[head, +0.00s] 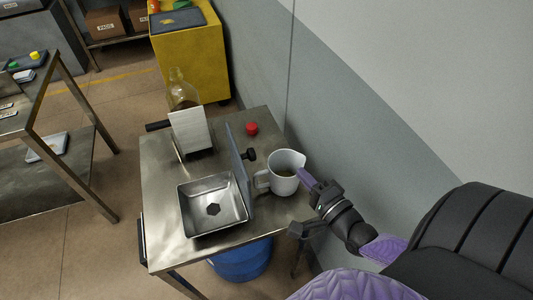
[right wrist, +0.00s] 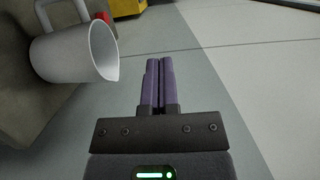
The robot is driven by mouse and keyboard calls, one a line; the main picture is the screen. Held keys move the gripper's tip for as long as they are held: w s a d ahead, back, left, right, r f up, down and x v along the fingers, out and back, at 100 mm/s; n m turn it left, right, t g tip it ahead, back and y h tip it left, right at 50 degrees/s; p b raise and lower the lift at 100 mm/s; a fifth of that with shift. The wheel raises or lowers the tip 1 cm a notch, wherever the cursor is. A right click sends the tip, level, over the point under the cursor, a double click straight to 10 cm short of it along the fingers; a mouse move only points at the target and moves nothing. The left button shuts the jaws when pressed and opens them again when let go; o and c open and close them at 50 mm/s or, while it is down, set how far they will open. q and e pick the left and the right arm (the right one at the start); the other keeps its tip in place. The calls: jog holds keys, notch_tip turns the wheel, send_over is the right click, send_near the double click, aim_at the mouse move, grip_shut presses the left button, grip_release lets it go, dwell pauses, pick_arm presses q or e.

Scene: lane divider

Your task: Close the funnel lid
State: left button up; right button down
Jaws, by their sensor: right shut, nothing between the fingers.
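The funnel (head: 186,213) is a square metal pan with a dark hexagonal hole in its floor, set in the steel table. Its lid (head: 236,158) is a grey panel standing upright along the pan's right side, with a black knob (head: 249,155) on its right face. The lid is open. My right gripper (head: 304,176) is shut and empty, to the right of the lid, with the white jug between them in the head view. Its purple fingers (right wrist: 158,65) show together in the right wrist view. My left gripper is not in view.
The white jug (head: 285,182) stands beside my right fingers, also in the right wrist view (right wrist: 70,55). A red cap (head: 252,128), a white panel (head: 191,131) and an amber bottle (head: 181,90) are behind. A wall borders the right side. A blue drum (head: 240,262) is below.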

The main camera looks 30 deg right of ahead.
jog(key=w+a, duration=0.4)
jog(key=w, duration=0.5)
jog(key=shift+w+f, duration=0.1)
jog(key=shift+a, duration=0.1)
